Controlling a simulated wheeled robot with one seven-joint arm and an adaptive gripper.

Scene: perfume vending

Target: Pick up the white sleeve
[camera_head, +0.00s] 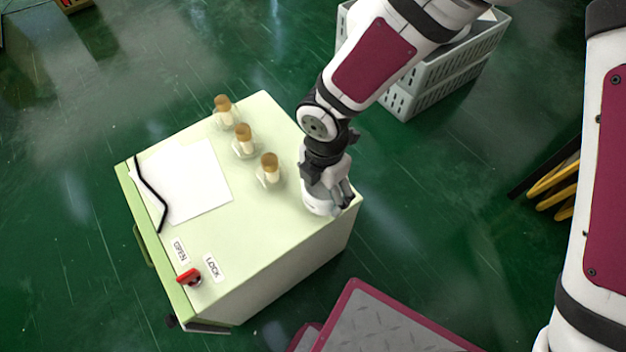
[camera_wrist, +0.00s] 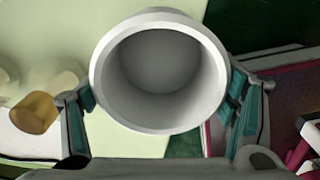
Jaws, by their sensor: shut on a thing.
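The white sleeve (camera_wrist: 214,80) is a round, open-topped white cylinder. It fills the middle of the wrist view, with its hollow inside facing the camera. My gripper (camera_wrist: 162,105) has one finger on each side of it, and the teal pads press on its wall. In the head view the sleeve (camera_head: 318,203) shows at the right corner of the cabinet top, under my gripper (camera_head: 328,192). The fingers partly hide it there. I cannot tell whether its base touches the cabinet top.
The pale green cabinet (camera_head: 262,218) carries several perfume bottles with tan caps, one of them here (camera_head: 269,170). A white sheet (camera_head: 185,180), a black cord (camera_head: 148,190) and a red knob (camera_head: 188,277) are on its left part. Grey crates (camera_head: 440,80) stand on the floor behind.

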